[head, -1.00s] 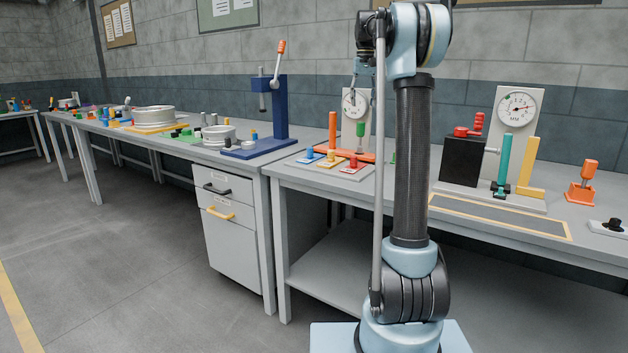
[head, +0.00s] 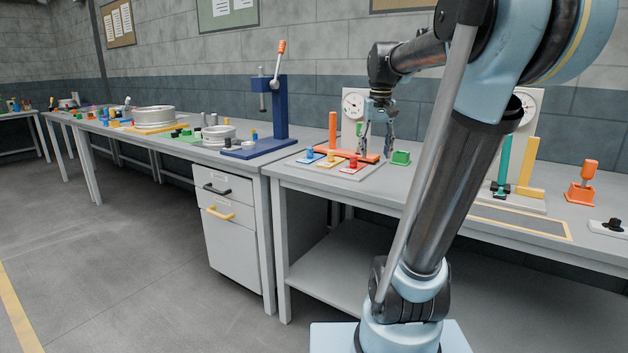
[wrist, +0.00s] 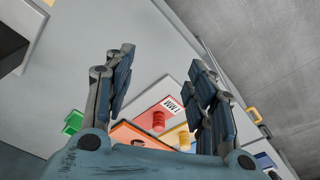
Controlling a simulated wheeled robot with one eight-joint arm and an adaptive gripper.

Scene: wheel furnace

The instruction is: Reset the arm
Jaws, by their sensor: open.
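My gripper (head: 376,140) hangs at the end of my bent arm, above the right bench near the orange-based dial gauge (head: 353,104). Its fingers point down and are apart, with nothing between them. In the wrist view my gripper (wrist: 165,75) is also open and empty. Below and between its fingers are a red-knobbed block (wrist: 158,120), a yellow-knobbed block (wrist: 183,138) and part of an orange base (wrist: 140,135). In the head view my arm partly hides the bench and the gauge at right.
A green block (head: 401,158) sits on the bench beside the colored-knob plate (head: 318,170). A blue lever press (head: 279,115) stands on the left bench. A teal post, yellow angle piece (head: 530,170) and orange-handled tool (head: 582,185) are at right. Floor in front of the benches is clear.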

